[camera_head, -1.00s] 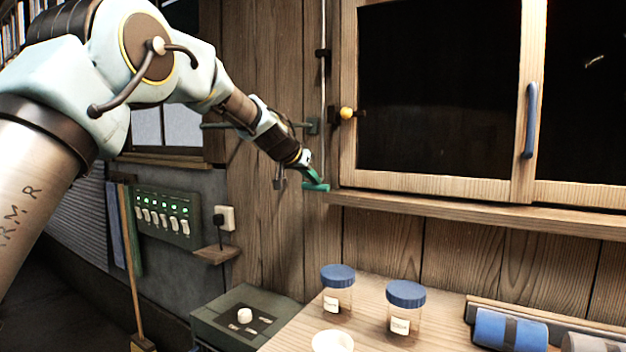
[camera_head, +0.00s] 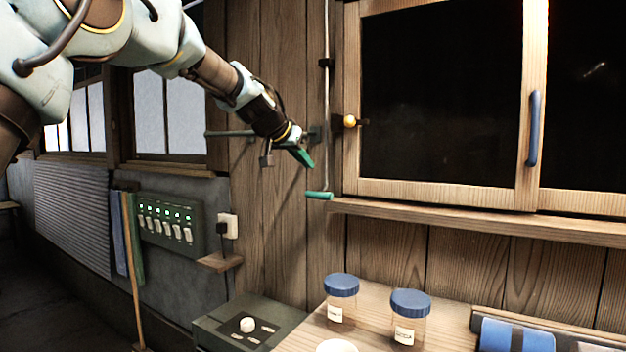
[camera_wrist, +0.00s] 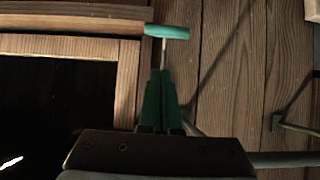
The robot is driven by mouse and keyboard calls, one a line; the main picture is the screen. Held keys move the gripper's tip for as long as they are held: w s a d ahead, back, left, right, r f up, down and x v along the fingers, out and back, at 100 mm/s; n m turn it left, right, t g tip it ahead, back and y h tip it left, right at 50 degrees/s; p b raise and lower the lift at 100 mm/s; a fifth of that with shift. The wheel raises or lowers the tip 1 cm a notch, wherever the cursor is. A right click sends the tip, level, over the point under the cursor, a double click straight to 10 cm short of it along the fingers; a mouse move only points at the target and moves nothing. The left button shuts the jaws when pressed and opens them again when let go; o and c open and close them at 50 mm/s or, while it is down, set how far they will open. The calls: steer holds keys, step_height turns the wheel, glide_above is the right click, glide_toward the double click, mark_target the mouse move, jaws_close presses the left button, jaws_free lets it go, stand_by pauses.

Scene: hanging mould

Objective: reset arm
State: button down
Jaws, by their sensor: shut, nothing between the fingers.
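My arm reaches in from the upper left in the head view. My gripper (camera_head: 303,158) has green fingers and is shut and empty. It is in front of the wooden wall, left of the window cabinet, above and left of a green crank handle (camera_head: 319,195). The handle sits at the low end of a thin vertical rod (camera_head: 326,120). In the wrist view the shut fingers (camera_wrist: 161,80) point toward the green handle (camera_wrist: 167,32), with a visible gap between them.
The wooden-framed dark cabinet (camera_head: 440,188) with a blue handle (camera_head: 533,128) and a ledge (camera_head: 480,220) lies to the right. Below are a table (camera_head: 375,290) with two blue-lidded jars (camera_head: 341,285) (camera_head: 410,303). A switch panel (camera_head: 168,218) and windows are at left.

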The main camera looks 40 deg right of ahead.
steer(key=shift+b+v, duration=0.45)
steer(key=shift+v, duration=1.7)
steer(key=w+a+f+n+y, duration=0.25)
steer(key=a+f, duration=0.45)
steer(key=a, duration=0.4)
steer(key=w+a+f+n+t+y, duration=0.15)
steer(key=w+a+f, duration=0.25)
steer(key=a+f, duration=0.45)
steer(key=w+a+f+n+y, duration=0.3)
steer(key=w+a+f, duration=0.15)
steer(key=a, duration=0.75)
steer(key=s+a+f+n+g+y, duration=0.1)
steer(key=s+a+f, duration=0.3)
steer(key=a, duration=0.4)
steer(key=s+a+f+n+g+y, duration=0.1)
steer(key=s+a+f+n, duration=0.2)
steer(key=a, duration=0.6)
steer(key=s+a+f+n+g+y, duration=0.1)
steer(key=s+a+f+n, duration=0.1)
steer(key=s+a+f, duration=0.4)
steer(key=s+a, duration=0.2)
steer(key=a, duration=0.1)
steer(key=shift+s+a+f+n+y, duration=0.15)
steer(key=shift+s+f+n+y, duration=0.2)
steer(key=shift+s+n+y, duration=0.05)
